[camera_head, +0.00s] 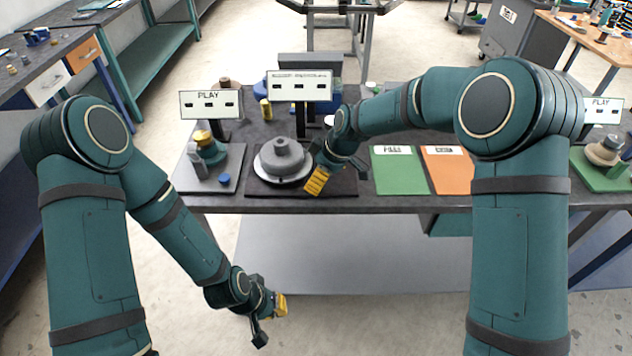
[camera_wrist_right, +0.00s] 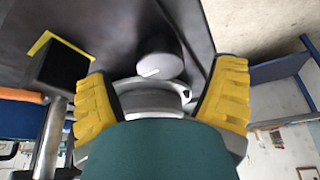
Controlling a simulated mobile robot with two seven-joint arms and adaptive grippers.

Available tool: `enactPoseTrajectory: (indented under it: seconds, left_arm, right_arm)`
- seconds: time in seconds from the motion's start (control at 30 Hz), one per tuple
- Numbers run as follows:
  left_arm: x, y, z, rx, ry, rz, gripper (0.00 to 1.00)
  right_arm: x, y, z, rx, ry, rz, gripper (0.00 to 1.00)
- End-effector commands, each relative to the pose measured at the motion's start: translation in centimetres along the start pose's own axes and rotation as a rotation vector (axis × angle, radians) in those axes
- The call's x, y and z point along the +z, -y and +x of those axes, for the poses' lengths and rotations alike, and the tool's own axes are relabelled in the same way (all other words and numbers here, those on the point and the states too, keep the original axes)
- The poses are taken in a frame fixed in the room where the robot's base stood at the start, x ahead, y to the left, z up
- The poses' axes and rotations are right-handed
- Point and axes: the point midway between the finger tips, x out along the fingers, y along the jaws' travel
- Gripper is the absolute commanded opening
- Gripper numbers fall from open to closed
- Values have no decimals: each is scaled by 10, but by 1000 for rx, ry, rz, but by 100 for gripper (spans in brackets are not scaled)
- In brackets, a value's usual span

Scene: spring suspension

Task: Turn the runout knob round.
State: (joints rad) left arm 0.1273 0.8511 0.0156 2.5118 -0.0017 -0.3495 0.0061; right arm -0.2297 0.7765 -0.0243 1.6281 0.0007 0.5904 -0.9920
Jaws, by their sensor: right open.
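A grey rounded knob with a white mark (camera_wrist_right: 158,57) shows between and beyond the fingertips in the right wrist view; I take it for the runout knob. My right gripper (camera_wrist_right: 165,90) is open, with one yellow finger on each side of the knob and nothing held. In the head view my right gripper (camera_head: 318,180) is low over the dark plate, just right of a grey stepped round part (camera_head: 282,158). The knob cannot be made out there, likely hidden by the gripper. My left gripper (camera_head: 270,308) hangs in front of the table, away from it; its opening is unclear.
A lettered sign (camera_head: 300,85) stands behind the round part. A PLAY sign (camera_head: 210,104) and a small fixture (camera_head: 207,152) are at its left. Green (camera_head: 399,170) and orange (camera_head: 447,170) mats lie right. A dark block with a yellow edge (camera_wrist_right: 62,68) is near the knob.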

Motion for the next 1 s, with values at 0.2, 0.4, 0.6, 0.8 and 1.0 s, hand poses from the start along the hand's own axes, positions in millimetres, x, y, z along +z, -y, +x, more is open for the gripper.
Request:
enactPoseTrajectory:
  seconds: [0.2,0.4,0.6,0.8,1.0]
  left_arm:
    - [1,1,3,0,3,1,0]
    - [2,1,3,0,4,1,0]
    - [2,1,3,0,4,1,0]
    - [2,1,3,0,3,1,0]
    - [2,1,3,0,3,1,0]
  right_arm:
    - [0,0,22,-1,-1,1,85]
    - [0,0,25,1,-1,1,85]
    - [0,0,25,0,-1,1,74]
    - [0,0,25,0,-1,1,15]
    - [0,0,25,3,0,8,15]
